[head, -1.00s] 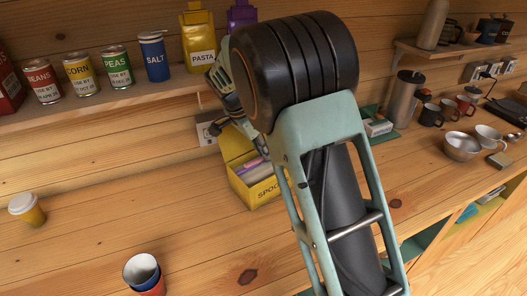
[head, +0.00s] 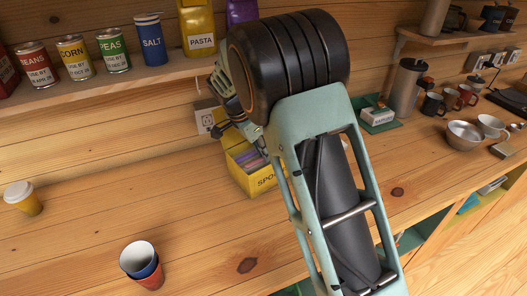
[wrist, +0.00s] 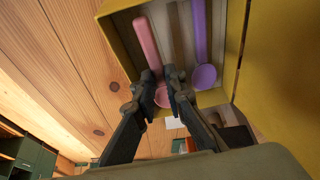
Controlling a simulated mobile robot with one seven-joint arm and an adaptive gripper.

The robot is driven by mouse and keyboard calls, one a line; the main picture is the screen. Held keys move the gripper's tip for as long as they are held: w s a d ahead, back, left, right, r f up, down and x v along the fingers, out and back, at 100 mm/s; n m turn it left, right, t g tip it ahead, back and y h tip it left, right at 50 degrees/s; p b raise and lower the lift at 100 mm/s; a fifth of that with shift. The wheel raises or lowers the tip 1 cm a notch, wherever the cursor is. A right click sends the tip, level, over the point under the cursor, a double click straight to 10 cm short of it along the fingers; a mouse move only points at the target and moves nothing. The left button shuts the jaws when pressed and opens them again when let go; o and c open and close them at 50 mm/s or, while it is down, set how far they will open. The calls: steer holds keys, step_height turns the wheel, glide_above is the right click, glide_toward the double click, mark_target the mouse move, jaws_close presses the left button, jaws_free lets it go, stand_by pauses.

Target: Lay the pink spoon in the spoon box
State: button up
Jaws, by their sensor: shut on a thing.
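The yellow spoon box (head: 238,182), lettered "SPOO…", stands on the wooden counter near the back wall. In the wrist view its rim and wall (wrist: 112,8) frame the spoons. The pink spoon (wrist: 147,42) lies along the box's left side in that view, its bowl nearest me. My gripper (wrist: 160,74) is shut on the pink spoon near its bowl. A purple spoon (wrist: 200,40) lies to the right inside the box. I cannot tell whether the pink spoon touches the box floor. In the head view my arm hides part of the box.
A shelf with cans, salt (head: 151,42) and pasta (head: 197,30) hangs above. A wall outlet (head: 205,119) is behind the box. Stacked cups (head: 141,262) and a lidded yellow cup (head: 23,198) stand left. The counter between is clear. Mugs and a metal bowl (head: 465,135) are at right.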

steer(key=o, duration=0.8)
steer(key=shift+o, duration=0.2)
steer(key=v, duration=1.2)
steer(key=shift+r, duration=0.1)
